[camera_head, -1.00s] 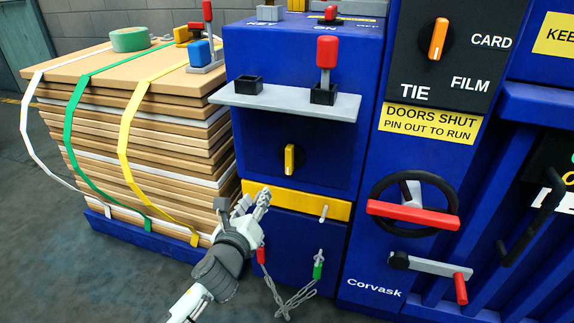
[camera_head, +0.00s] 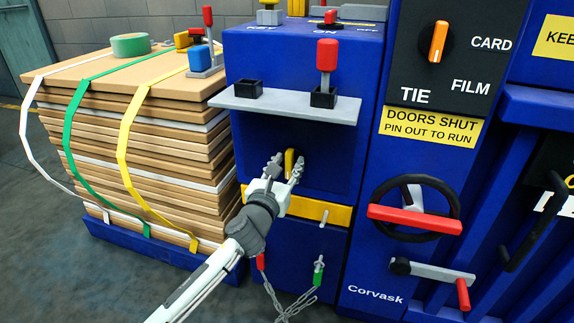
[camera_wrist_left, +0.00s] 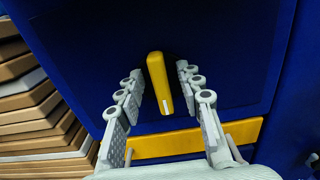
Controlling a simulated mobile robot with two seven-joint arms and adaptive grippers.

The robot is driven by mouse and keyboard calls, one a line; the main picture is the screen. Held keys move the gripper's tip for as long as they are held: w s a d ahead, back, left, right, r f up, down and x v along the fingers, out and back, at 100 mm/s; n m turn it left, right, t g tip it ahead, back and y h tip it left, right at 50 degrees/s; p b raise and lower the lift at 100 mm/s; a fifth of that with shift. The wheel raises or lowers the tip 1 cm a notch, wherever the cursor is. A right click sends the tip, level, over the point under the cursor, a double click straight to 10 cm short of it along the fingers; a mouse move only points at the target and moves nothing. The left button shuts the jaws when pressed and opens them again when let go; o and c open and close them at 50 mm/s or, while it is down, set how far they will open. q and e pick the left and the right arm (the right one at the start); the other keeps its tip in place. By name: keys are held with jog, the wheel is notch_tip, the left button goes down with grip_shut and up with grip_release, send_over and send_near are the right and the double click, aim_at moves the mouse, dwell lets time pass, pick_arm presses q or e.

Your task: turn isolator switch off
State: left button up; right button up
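A yellow rotary handle (camera_head: 289,158) sits on the blue front panel of the cabinet, below the grey shelf; in the wrist view the handle (camera_wrist_left: 159,84) stands near upright, slightly tilted. A small red-handled switch (camera_head: 330,17) stands on the cabinet top beside the words ON and OFF. No label in view names the isolator. My left gripper (camera_head: 287,163) is open at the yellow handle, one finger on each side. In the wrist view both fingers appear apart from it. The handle's dark base is largely hidden in the head view. My right gripper is not in view.
The grey shelf (camera_head: 285,106) juts out above the handle, bearing a red-topped lever (camera_head: 327,60). A yellow bar (camera_head: 318,210) runs below. A strapped cardboard stack (camera_head: 150,130) stands left. A red-handled wheel (camera_head: 415,217) and orange selector (camera_head: 438,41) are right.

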pick_arm(q)
grip_shut()
